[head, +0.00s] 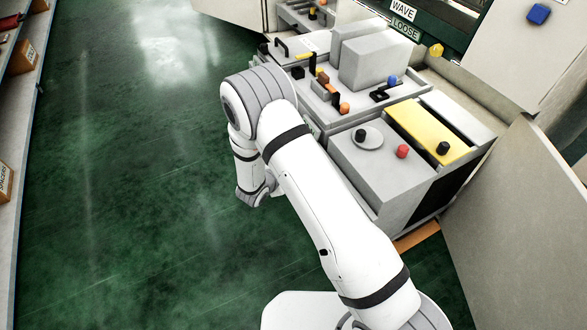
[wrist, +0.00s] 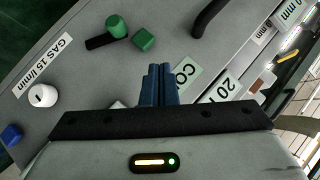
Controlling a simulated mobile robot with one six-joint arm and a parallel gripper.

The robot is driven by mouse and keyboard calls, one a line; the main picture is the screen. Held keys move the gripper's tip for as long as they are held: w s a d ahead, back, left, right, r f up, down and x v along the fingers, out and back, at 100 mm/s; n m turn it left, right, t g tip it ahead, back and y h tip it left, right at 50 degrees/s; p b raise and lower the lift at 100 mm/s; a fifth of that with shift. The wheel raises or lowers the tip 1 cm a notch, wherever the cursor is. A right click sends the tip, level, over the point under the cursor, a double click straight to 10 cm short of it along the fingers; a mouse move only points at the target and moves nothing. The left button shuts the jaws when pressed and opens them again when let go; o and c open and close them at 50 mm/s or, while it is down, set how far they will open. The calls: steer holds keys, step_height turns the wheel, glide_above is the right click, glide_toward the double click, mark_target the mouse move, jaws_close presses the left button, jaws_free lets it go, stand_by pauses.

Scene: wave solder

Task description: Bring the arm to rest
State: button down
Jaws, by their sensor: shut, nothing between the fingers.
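My gripper (wrist: 159,84) shows in the wrist view with its blue fingers together and nothing held between them. It points at a grey panel (wrist: 75,85) that carries labels and knobs; how far the fingertips are from that panel I cannot tell. In the head view my white arm reaches up from the lower right and bends down at its elbow, left of the grey machine (head: 350,165). My gripper is not visible in the head view.
The panel carries a green knob (wrist: 116,27), a white knob (wrist: 42,95) and a black handle (wrist: 208,17). In the head view, red knob (head: 402,151) and yellow plate (head: 428,131) top the machine. Shelves with boxes (head: 22,57) stand left. The green floor (head: 120,170) between is clear.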

steer(key=s+d+r+m+g+h+p, duration=0.1)
steer(key=s+d+r+m+g+p, duration=0.1)
steer(key=d+r+m, duration=0.55)
steer(key=s+d+r+m+g+h+p, duration=0.1)
steer(key=s+d+r+m+g+p, duration=0.2)
steer(key=r+m, duration=0.7)
steer(key=s+d+r+m+g+h+p, duration=0.1)
steer(key=s+d+r+m+g, duration=0.1)
steer(key=d+r+m, duration=0.7)
steer(key=s+r+m+g+y+p, duration=0.1)
steer(key=s+r+m+y+p, duration=0.6)
steer(key=s+r+m, duration=1.3)
steer(key=s+m+y, duration=0.1)
steer(key=m, duration=0.8)
steer(key=shift+r+m+p, duration=0.25)
steer(key=shift+m+p, duration=0.1)
steer(key=shift+p, duration=0.05)
